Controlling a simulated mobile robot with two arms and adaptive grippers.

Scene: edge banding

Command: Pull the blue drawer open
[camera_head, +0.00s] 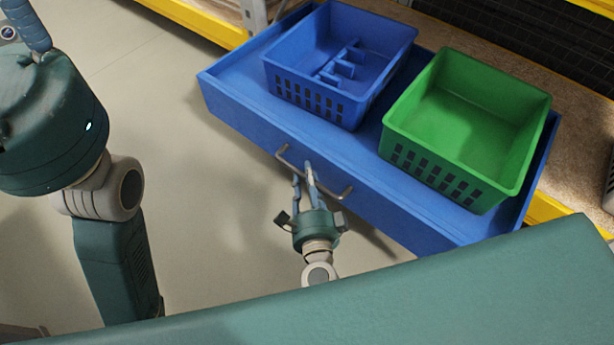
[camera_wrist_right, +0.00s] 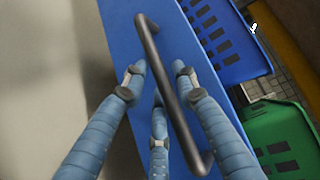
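The blue drawer (camera_head: 235,112) stands pulled out from the shelf in the head view, with a gap of tray floor showing around its baskets. Its grey bar handle (camera_head: 342,195) is on the front face; it also crosses the right wrist view (camera_wrist_right: 150,35). My right gripper (camera_head: 304,172) is at the handle, its blue fingers closed in around the bar, which runs between them in the wrist view (camera_wrist_right: 158,72). Whether every finger touches is hard to see. My left gripper (camera_head: 27,25) is at the upper left, mostly cut off, away from the drawer.
A blue basket (camera_head: 318,100) with dividers and a green basket (camera_head: 455,165) sit in the drawer. Yellow-edged shelving (camera_head: 205,22) stands behind. Pale floor (camera_head: 180,185) is clear left of the drawer. A teal surface (camera_head: 420,300) spans the lower foreground.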

